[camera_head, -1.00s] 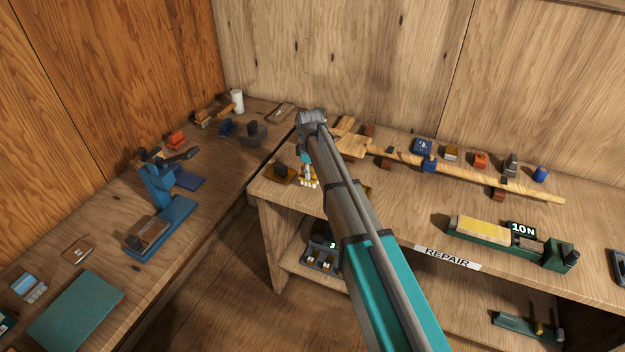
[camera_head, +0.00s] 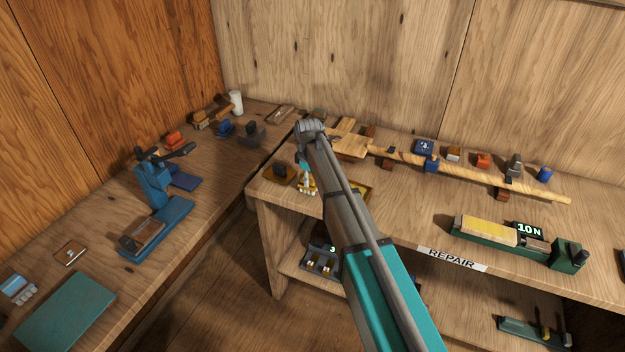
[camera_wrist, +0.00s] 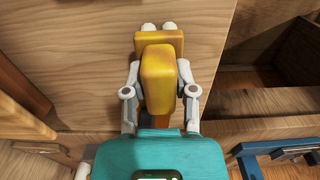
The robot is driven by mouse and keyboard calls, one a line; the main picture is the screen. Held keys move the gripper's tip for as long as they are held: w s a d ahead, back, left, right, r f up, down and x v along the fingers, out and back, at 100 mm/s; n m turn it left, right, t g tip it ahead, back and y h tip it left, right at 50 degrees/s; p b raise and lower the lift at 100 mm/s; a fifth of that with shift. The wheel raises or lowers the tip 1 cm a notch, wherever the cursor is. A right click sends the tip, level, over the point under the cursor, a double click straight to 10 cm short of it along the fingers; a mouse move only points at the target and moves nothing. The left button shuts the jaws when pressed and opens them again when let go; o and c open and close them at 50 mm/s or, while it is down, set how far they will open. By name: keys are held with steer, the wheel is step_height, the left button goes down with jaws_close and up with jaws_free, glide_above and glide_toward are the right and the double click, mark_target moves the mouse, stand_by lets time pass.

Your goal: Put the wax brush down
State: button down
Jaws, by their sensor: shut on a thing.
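The wax brush (camera_wrist: 158,80) is a yellow-orange block-shaped piece, seen from above in the wrist view. My gripper (camera_wrist: 159,28) is shut on it, with a pale finger along each side. In the head view my gripper (camera_head: 306,184) is over the front left corner of the repair bench (camera_head: 400,212), with a bit of yellow showing between the fingers. The brush's underside is hidden, and I cannot tell whether it touches the bench top.
A small tray with a dark block (camera_head: 280,171) lies just left of my gripper. A yellow-rimmed tray (camera_head: 362,192) is partly behind my arm. A long wooden rod (camera_head: 470,175) on supports runs along the back. Bare bench lies right of my arm.

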steer(key=shift+c, duration=2)
jaws_free()
steer(key=shift+r, duration=0.1)
step_height(320, 180, up, 12)
steer(key=p, duration=1.2)
